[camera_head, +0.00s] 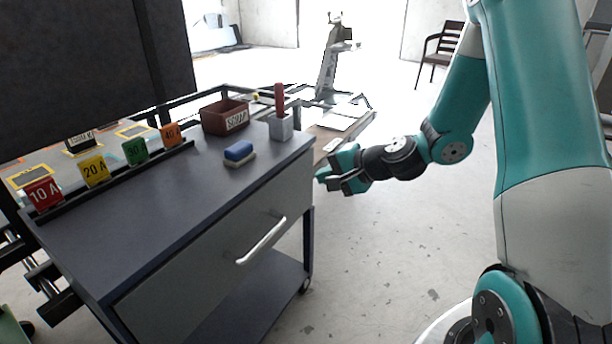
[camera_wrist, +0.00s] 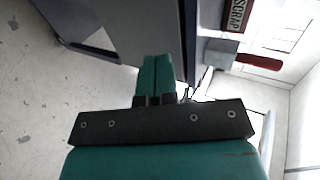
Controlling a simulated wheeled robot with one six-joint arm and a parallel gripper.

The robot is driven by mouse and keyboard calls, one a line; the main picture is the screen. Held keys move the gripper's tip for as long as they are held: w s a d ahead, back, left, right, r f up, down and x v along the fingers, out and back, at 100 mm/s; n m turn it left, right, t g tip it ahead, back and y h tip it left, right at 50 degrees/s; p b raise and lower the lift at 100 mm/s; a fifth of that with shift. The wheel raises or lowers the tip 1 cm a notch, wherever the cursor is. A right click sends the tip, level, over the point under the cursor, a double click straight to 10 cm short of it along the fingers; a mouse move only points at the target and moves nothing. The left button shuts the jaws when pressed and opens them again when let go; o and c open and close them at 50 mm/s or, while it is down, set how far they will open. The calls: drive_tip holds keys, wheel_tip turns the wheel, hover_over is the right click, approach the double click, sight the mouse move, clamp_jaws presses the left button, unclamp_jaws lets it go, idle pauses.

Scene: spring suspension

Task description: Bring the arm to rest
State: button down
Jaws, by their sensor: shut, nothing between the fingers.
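My arm reaches in from the right in the head view, bent at the elbow. My gripper (camera_head: 324,176) is to the right of the grey cart's (camera_head: 160,215) far right corner, apart from its top in that view. In the wrist view my gripper (camera_wrist: 156,62) shows its two green fingers together, with nothing between them. Part of the cart lies beyond the fingers there.
On the cart top stand a brown SCRAP bin (camera_head: 222,117), a grey holder (camera_head: 280,127) with a red-handled tool (camera_head: 279,98), a blue and cream block (camera_head: 239,153) and a rack of coloured cards (camera_head: 94,170). The drawer handle (camera_head: 262,241) faces front. Floor (camera_head: 400,270) right of the cart is clear.

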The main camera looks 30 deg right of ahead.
drive_tip(key=s+a+r+n+g+y, duration=0.2)
drive_tip(key=s+a+r+n+g, duration=0.45)
drive_tip(key=s+a+n, duration=0.5)
drive_tip(key=s+a+r+n+g+h, duration=0.2)
drive_tip(key=s+a+n, duration=0.15)
drive_tip(key=s, duration=0.35)
drive_tip(key=s+a+r+n+g+h, duration=0.2)
drive_tip(key=s+r+n, duration=0.15)
drive_tip(key=s, duration=0.35)
wheel_tip(320, 180, up, 24)
drive_tip(key=p, duration=2.5)
drive_tip(key=shift+s+r, duration=0.15)
drive_tip(key=shift+r, duration=0.1)
drive_tip(key=shift+n, duration=0.25)
